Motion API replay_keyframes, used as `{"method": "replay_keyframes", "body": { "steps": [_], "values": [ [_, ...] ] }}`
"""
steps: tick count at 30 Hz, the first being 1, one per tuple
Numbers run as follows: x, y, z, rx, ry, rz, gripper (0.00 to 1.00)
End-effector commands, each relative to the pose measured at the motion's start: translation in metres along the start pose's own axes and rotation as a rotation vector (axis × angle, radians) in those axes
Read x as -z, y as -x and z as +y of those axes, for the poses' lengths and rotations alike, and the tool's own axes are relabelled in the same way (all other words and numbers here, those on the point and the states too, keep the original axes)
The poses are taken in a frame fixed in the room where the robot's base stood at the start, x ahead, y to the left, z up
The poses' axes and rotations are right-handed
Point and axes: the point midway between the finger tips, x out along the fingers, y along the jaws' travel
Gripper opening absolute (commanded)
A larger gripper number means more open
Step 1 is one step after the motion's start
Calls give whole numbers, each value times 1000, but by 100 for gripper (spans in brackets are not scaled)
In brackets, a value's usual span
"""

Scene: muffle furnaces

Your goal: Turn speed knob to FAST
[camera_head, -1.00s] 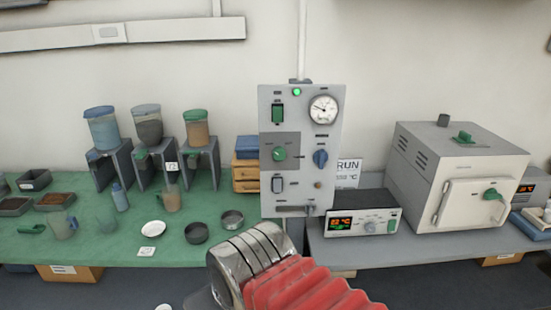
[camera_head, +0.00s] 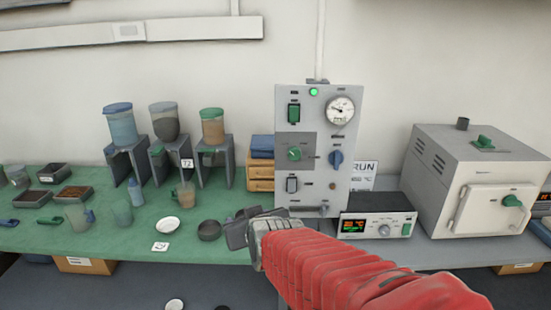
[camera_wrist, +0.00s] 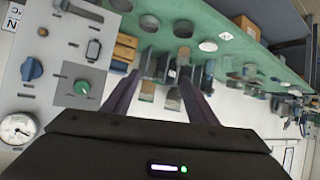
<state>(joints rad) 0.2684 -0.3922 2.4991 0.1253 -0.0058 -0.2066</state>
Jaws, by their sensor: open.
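A grey control panel (camera_head: 345,192) stands against the wall. A green knob (camera_head: 294,153) sits on its darker square, and a blue knob (camera_head: 336,158) is to the right of that. The labels are too small to read, so I cannot tell which is the speed knob. In the wrist view the picture is turned; the green knob (camera_wrist: 82,87) and blue knob (camera_wrist: 32,69) are at the left. My gripper (camera_head: 237,229) is left of and below the panel, clear of both knobs. In the wrist view its two dark fingers (camera_wrist: 163,82) are apart with nothing held.
A gauge (camera_head: 340,110), a green switch (camera_head: 293,113) and a lit green lamp (camera_head: 313,92) are on the upper panel. A controller (camera_head: 375,226) and white furnace (camera_head: 475,185) stand to the right. Hoppers (camera_head: 163,123), dishes and beakers occupy the green bench (camera_head: 90,235) to the left.

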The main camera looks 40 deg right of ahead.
Motion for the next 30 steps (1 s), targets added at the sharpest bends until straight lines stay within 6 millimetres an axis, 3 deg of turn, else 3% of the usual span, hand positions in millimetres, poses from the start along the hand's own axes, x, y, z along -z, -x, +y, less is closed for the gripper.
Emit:
{"method": "replay_keyframes", "body": {
  "steps": [3, 9, 18, 22, 30],
  "values": [
    [12, -20, 28, -61, -11, 88, 52],
    [31, -40, 81, -182, -13, 243, 52],
    [44, -46, 151, -361, 11, 434, 52],
    [46, -44, 162, -394, 20, 468, 52],
    [47, -43, 164, -399, 22, 476, 52]
  ]
}}
